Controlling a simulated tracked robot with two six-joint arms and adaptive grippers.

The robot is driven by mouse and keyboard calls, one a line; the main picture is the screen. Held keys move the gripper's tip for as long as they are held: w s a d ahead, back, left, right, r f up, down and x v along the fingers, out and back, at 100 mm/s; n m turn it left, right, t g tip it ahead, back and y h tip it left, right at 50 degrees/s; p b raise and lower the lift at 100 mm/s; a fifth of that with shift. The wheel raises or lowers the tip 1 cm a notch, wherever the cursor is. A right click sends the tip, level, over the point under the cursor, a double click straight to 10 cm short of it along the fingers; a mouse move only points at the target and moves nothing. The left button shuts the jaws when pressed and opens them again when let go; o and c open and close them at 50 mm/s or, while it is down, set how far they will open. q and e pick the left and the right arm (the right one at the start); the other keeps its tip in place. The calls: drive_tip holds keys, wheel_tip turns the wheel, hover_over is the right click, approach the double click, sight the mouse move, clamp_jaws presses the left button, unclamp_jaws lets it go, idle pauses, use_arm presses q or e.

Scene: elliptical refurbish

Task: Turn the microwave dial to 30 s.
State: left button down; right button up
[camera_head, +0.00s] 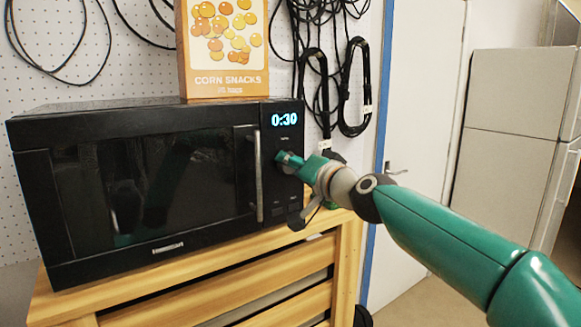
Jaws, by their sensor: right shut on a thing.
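The black microwave (150,253) stands on a wooden cabinet, its door shut. Its display (285,119) reads 0:30 in blue digits. My right arm comes in from the right, and my right gripper (284,158) is at the control panel below the display, shut on the microwave dial. The dial is mostly hidden behind the gripper, so its pointer cannot be read. My left gripper is not in view.
A box of corn snacks (226,60) stands on top of the microwave. The wooden cabinet (262,277) is below it. Black cables (356,85) hang on the pegboard behind. A white door (425,90) and a fridge (515,130) are at the right.

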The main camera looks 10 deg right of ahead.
drive_tip(key=shift+f, duration=0.25)
drive_tip(key=o, duration=1.1)
drive_tip(key=shift+r, duration=0.1)
drive_tip(key=shift+o, duration=0.2)
drive_tip(key=shift+s+r, duration=0.1)
drive_tip(key=v, duration=1.2)
